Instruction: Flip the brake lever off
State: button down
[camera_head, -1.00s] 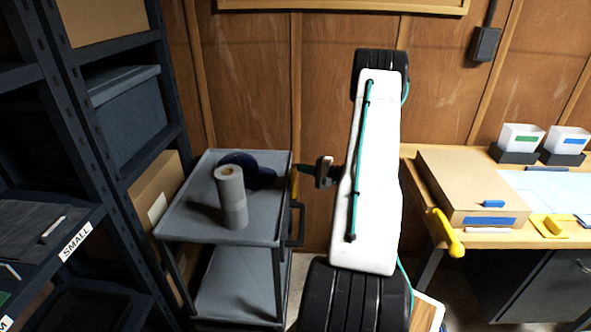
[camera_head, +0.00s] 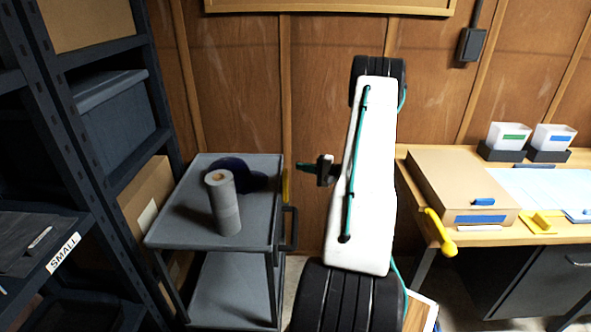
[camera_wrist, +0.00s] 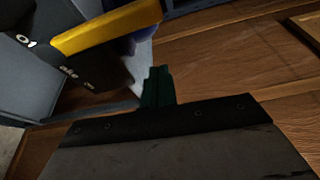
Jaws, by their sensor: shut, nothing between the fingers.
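The yellow brake lever (camera_head: 285,186) stands upright at the right edge of the grey cart (camera_head: 262,240), above the cart's dark side handle. In the wrist view a yellow bar, the lever (camera_wrist: 110,30), crosses the upper left on a dark mount with white markings. My gripper (camera_head: 303,167) is to the right of the lever in the head view, its green fingertips pointing left toward the cart. In the wrist view the gripper (camera_wrist: 158,85) is shut and empty, below and to the right of the lever, with a small gap between them.
A grey paper roll (camera_head: 223,203) and a dark blue item (camera_head: 243,174) are on the cart's top. A shelf rack (camera_head: 110,165) stands at left. A workbench (camera_head: 405,153) at right holds a cardboard box (camera_head: 455,185) and a yellow clamp-like handle (camera_head: 438,232). The wood wall is behind.

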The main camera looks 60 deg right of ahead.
jog(key=v, duration=0.6)
jog(key=shift+s, duration=0.2)
jog(key=shift+f, duration=0.1)
